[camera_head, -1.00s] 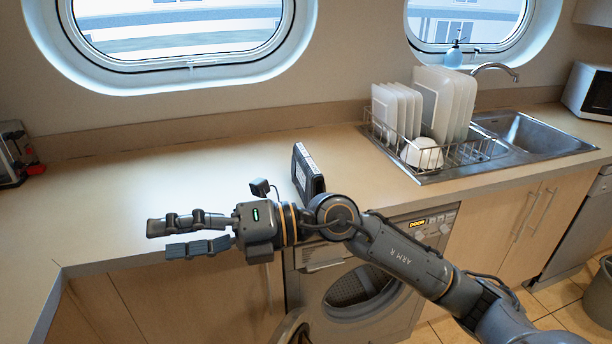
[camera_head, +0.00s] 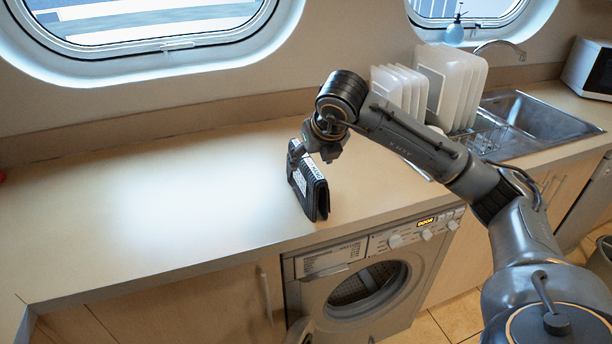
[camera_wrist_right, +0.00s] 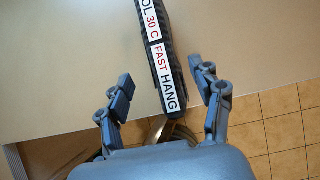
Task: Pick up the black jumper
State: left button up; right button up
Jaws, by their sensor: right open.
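The black jumper (camera_head: 309,186) stands folded on the worktop near its front edge, above the washing machine. A white label strip with words such as "30 C", "FAST" and "HANG" runs along its edge; the jumper also shows in the right wrist view (camera_wrist_right: 151,50). My right gripper (camera_head: 312,157) is over the jumper from above, pointing down. In the right wrist view my right gripper (camera_wrist_right: 168,90) is open, with one finger on each side of the jumper and gaps between.
A washing machine (camera_head: 408,262) with its door open sits under the worktop (camera_head: 120,215). A dish rack (camera_head: 487,138) with white plates (camera_head: 455,85) and the sink (camera_head: 540,125) are to the right, behind my right arm. The worktop to the left is clear.

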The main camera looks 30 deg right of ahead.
aim_at(309, 163)
jog(key=x, duration=0.2)
jog(key=shift+w+f, duration=0.15)
jog(key=shift+w, duration=0.1)
jog(key=shift+w+d+f+p, duration=0.35)
jog(key=shift+w+f+p, duration=0.3)
jog(key=shift+w+p, duration=0.05)
jog(key=x, duration=0.2)
jog(key=shift+w+d+f, duration=0.15)
jog(key=shift+w+f, duration=0.1)
jog(key=shift+w, duration=0.05)
jog(key=shift+w+f+p, duration=0.15)
jog(key=shift+f+p, duration=0.1)
jog(key=shift+p, duration=0.05)
jog(key=shift+d+f, duration=0.1)
jog(key=shift+c, duration=0.3)
pick_arm(q)
jog(key=shift+w+d+r, duration=0.25)
jog(key=shift+w+r, duration=0.75)
jog(key=shift+r, duration=0.1)
pick_arm(e)
grip_shut()
